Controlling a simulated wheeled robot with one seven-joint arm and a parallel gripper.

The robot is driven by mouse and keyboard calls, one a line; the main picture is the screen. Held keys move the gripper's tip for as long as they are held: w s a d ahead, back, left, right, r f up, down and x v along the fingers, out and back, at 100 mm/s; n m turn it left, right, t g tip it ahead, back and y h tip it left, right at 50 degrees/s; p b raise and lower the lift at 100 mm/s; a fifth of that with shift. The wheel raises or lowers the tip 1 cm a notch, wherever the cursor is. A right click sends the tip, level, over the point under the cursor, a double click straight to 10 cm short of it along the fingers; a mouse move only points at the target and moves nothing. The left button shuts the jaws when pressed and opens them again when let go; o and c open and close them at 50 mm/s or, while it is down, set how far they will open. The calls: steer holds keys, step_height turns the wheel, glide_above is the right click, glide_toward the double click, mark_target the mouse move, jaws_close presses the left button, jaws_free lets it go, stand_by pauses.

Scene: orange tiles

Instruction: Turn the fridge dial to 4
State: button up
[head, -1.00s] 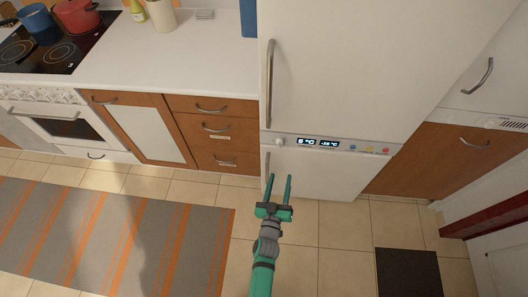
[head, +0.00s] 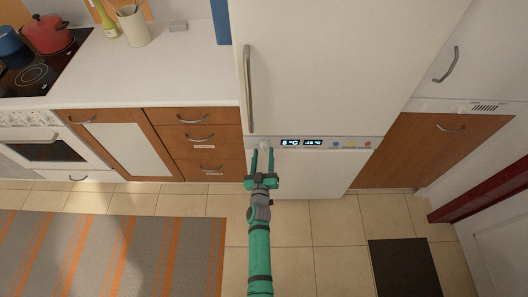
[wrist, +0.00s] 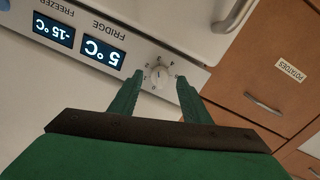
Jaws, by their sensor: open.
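The white fridge dial (wrist: 159,75) sits on the grey control strip, beside the FRIDGE display (wrist: 102,52), which reads 5 °C upside down in the wrist view. The dial shows small marks around it. My gripper (wrist: 158,80) is open, with one green finger on each side of the dial in this view. I cannot tell whether the fingers touch it. In the head view my gripper (head: 263,154) points at the left end of the control strip (head: 350,143), and its fingertips are close to the dial there.
The FREEZER display (wrist: 53,30) reads -15 °C. A long door handle (head: 249,90) rises above the dial. Wooden drawers (head: 203,140) stand to the left of the fridge. A striped rug (head: 110,255) and a dark mat (head: 404,268) lie on the tiled floor.

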steer(key=shift+w, duration=0.95)
